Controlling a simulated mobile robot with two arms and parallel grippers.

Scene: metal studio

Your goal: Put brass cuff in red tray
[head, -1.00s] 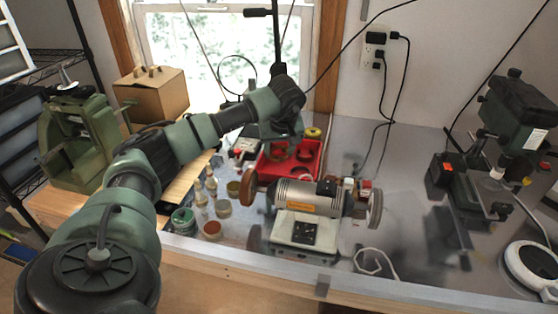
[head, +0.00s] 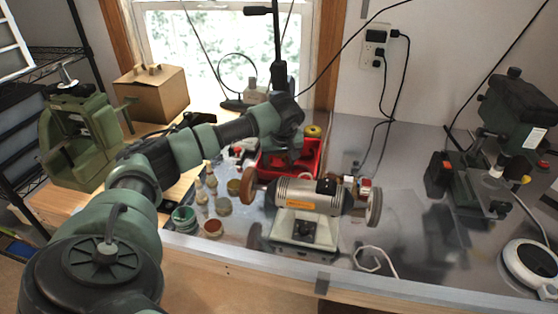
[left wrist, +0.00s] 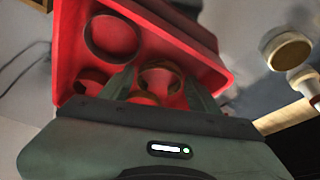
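The red tray (head: 311,158) stands on the metal bench below the window, partly hidden behind my left gripper (head: 284,153). The red tray (left wrist: 215,66) also fills much of the left wrist view. A brass-coloured cuff (left wrist: 160,68) lies in it, between the spread fingers of my left gripper (left wrist: 159,79). The fingers look open, with small gaps on both sides of this cuff. A larger, darker ring (left wrist: 88,47) lies in the tray beyond it. My right gripper is not in view.
A bench grinder (head: 308,199) stands just in front of the tray. Small jars (head: 184,217) and pale bottles stand left of it. A green vise (head: 82,140) and cardboard box (head: 150,92) are farther left, a drill press (head: 482,180) at right.

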